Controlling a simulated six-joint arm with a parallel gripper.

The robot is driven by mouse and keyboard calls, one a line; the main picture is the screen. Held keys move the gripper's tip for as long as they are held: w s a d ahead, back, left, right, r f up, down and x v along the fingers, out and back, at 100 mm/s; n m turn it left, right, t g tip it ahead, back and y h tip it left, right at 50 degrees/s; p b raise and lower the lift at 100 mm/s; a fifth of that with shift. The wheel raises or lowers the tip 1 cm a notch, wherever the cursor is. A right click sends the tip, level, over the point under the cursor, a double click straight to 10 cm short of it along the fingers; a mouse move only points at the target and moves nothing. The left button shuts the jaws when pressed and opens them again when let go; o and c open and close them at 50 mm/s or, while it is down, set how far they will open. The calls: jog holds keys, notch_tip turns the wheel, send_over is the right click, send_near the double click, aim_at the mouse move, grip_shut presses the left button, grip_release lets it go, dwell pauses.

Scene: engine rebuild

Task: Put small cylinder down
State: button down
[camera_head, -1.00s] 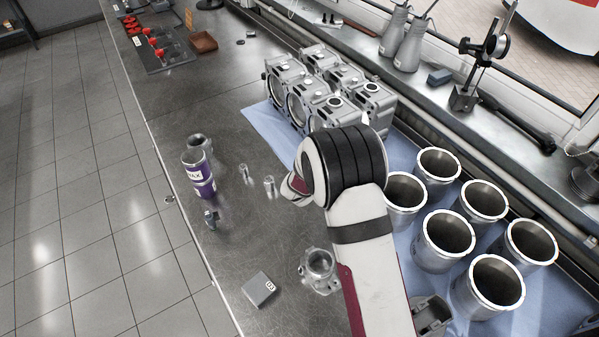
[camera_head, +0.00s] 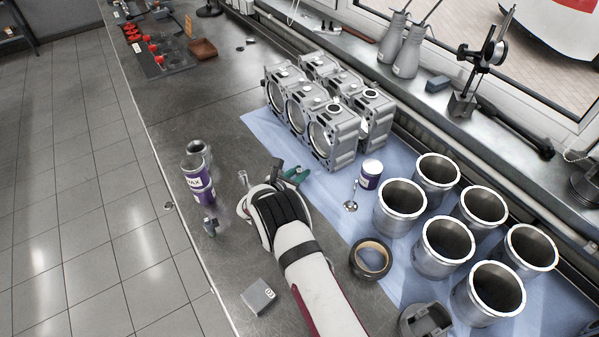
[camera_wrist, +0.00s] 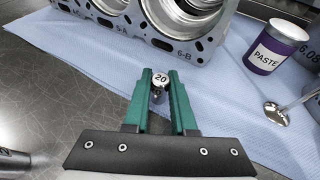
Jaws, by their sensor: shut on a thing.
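The small cylinder (camera_wrist: 160,83) is a short metal piece with a round pale top marked 20. In the wrist view it sits between the green fingertips of my gripper (camera_wrist: 160,88), which is shut on it. The edge of the blue cloth (camera_wrist: 100,70) lies beneath or just beyond it; I cannot tell whether the cylinder touches the surface. In the head view my gripper (camera_head: 296,174) is at the cloth's left edge, in front of the engine block, and the held cylinder is not clear there.
The engine block (camera_head: 330,130) stands just beyond. A purple can (camera_head: 197,178) and another small metal piece (camera_head: 243,178) are left on the bare bench.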

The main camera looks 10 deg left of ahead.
jog(key=c, duration=0.7)
grip_release()
jog(key=shift+f, duration=0.1)
jog(key=shift+c, duration=0.2)
